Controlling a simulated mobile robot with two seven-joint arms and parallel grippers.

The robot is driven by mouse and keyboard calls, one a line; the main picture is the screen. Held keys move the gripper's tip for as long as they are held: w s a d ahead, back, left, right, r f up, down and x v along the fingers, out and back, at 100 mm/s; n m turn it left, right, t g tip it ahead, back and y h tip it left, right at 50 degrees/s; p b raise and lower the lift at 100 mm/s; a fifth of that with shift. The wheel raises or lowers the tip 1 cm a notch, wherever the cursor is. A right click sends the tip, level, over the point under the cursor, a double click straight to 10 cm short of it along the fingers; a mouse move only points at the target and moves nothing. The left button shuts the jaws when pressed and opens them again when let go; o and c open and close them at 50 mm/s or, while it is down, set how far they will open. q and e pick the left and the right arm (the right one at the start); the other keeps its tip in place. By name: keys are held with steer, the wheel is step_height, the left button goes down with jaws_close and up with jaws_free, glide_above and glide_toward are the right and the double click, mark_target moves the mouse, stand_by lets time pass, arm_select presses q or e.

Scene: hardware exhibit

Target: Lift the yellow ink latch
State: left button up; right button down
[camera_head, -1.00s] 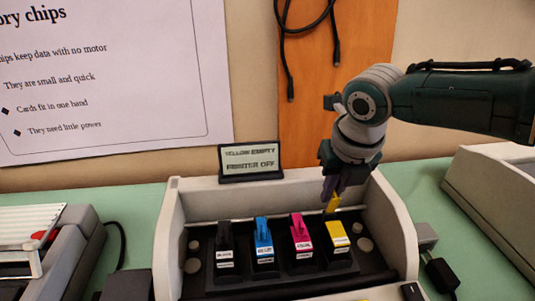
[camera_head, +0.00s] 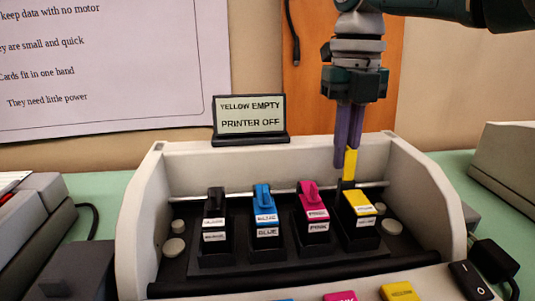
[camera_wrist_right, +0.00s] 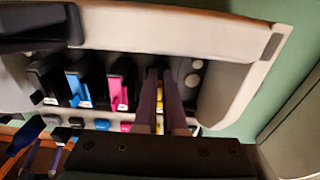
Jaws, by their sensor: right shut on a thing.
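The yellow ink latch (camera_head: 350,163) stands upright behind the yellow cartridge (camera_head: 360,204), at the right end of the row. My right gripper (camera_head: 346,170) comes down from above, and its purple fingers are shut on the latch. The right wrist view shows my right gripper (camera_wrist_right: 166,105) over the yellow cartridge (camera_wrist_right: 160,98), with the fingers hiding much of it. The black (camera_head: 215,205), blue (camera_head: 264,204) and pink (camera_head: 312,203) cartridges sit to the left, their latches folded down over them.
The cartridges sit inside the open white printer (camera_head: 145,215), between its raised side walls. A sign (camera_head: 250,117) behind reads "YELLOW EMPTY PRINTER OFF". A black rocker switch (camera_head: 470,280) is at the front right. The air above the printer's left half is clear.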

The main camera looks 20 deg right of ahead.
steer(key=shift+f, duration=0.15)
stand_by(0.3)
steer(key=c, duration=1)
jaws_free()
step_height(320, 180, up, 10)
steer(key=p, duration=0.1)
steer(key=shift+w, duration=0.2)
steer(key=shift+d, duration=0.1)
